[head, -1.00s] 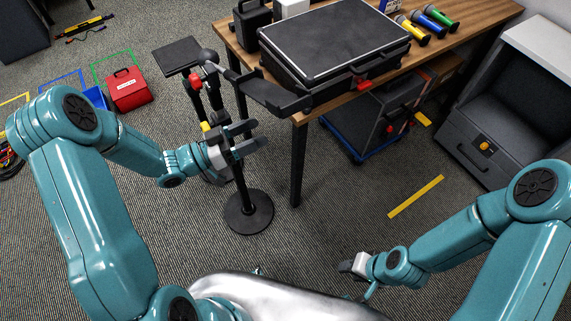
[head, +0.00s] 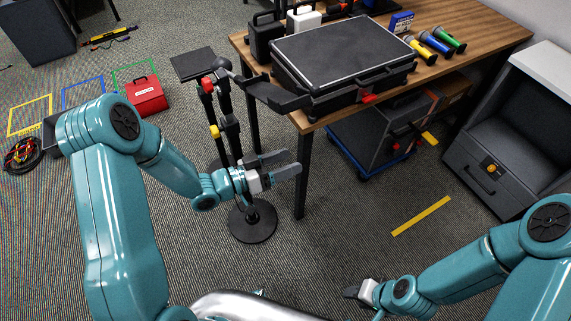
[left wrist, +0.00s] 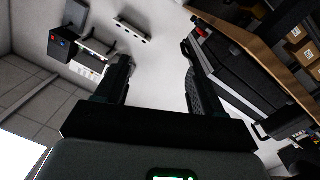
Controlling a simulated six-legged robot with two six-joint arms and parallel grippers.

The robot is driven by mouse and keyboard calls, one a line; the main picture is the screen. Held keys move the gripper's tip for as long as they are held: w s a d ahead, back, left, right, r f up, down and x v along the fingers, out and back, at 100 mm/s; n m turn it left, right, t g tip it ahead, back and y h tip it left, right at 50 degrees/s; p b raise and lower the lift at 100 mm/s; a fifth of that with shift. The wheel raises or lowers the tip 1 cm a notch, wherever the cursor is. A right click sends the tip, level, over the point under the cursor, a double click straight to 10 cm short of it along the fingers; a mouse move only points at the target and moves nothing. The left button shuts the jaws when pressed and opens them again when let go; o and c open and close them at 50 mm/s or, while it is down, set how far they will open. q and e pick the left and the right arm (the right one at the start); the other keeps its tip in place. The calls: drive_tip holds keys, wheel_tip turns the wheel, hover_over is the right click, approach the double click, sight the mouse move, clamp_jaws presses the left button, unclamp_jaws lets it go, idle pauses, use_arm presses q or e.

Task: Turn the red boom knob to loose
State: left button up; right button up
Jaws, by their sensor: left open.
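The red knob (head: 207,84) sits near the top of the black stand, just below the dark rounded joint of the boom (head: 262,91). A yellow knob (head: 214,131) is lower on the stand. Whether the red knob is tight or loose cannot be told. My left gripper (head: 294,161) is open and empty, below and to the right of both knobs, in front of the table leg. In the left wrist view its open fingers (left wrist: 157,68) have nothing between them, and no red knob shows clearly there. My right gripper (head: 352,291) is low in the head view, apart from the stand; its jaws are unclear.
A black case (head: 340,55) lies on the wooden table (head: 475,32), close to the boom. The stand's round base (head: 252,221) is on the carpet. A cart (head: 368,140) is under the table. A red toolbox (head: 147,97) lies at left.

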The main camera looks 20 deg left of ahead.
use_arm(q)
drive_tip(key=shift+w+a+f, duration=0.1)
drive_tip(key=shift+w, duration=0.05)
idle(0.3)
drive_tip(key=s+d+f+n+g+y, duration=0.2)
drive_tip(key=s+d+f+y, duration=0.1)
drive_tip(key=f, duration=0.3)
drive_tip(key=s+d+f+n+g+y, duration=0.2)
drive_tip(key=s+d+f, duration=0.15)
drive_tip(key=f, duration=0.25)
drive_tip(key=s+a+f+n+g+y, duration=0.1)
drive_tip(key=s+f+g+y, duration=0.1)
drive_tip(key=s, duration=0.5)
drive_tip(key=s+a+f+n+g+y, duration=0.1)
drive_tip(key=s+a+f+g+y, duration=0.1)
drive_tip(key=s+f+g, duration=0.3)
drive_tip(key=s, duration=0.2)
drive_tip(key=shift+s+a+f+n+g, duration=0.15)
drive_tip(key=shift+s+f+n+g, duration=0.15)
drive_tip(key=shift+n+g, duration=0.1)
